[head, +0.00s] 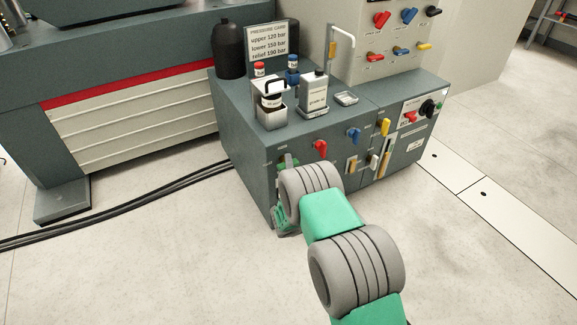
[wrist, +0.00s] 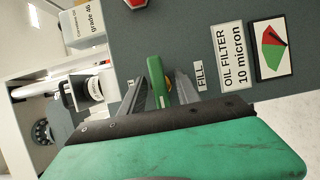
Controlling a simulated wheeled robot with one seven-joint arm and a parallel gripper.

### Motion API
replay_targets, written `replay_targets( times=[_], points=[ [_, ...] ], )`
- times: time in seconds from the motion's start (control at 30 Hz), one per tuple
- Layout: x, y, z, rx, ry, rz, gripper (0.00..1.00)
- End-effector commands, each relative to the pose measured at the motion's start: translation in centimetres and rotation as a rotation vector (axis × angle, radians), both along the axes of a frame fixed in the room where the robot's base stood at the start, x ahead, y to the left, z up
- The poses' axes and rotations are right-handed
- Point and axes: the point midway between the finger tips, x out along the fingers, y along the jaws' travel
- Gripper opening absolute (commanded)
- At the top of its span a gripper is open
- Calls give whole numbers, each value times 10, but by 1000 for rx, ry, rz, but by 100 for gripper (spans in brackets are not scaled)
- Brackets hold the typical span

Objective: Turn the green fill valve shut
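The green fill valve handle (wrist: 158,82) is on the grey cabinet front beside the "FILL" label (wrist: 200,77). In the wrist view it lies between the two fingers of my gripper (wrist: 164,90). The fingers stand apart, one on each side of the handle, and a small gap shows on the right side. I cannot tell whether the left finger touches it. My arm hides most of the valve and gripper there.
Bottles and a black cylinder (head: 229,50) stand on top. Black cables (head: 120,205) lie on the floor at left. Floor in front is clear.

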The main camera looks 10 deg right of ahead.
Motion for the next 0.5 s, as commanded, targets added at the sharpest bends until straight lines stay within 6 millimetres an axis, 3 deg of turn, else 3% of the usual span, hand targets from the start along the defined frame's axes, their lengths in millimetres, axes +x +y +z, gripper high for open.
replay_targets(
  times=[0.2, 0.5],
  points=[
    [1, 0, 0, 0, 1, 0, 38],
    [1, 0, 0, 1, 1, 0, 14]
  ],
)
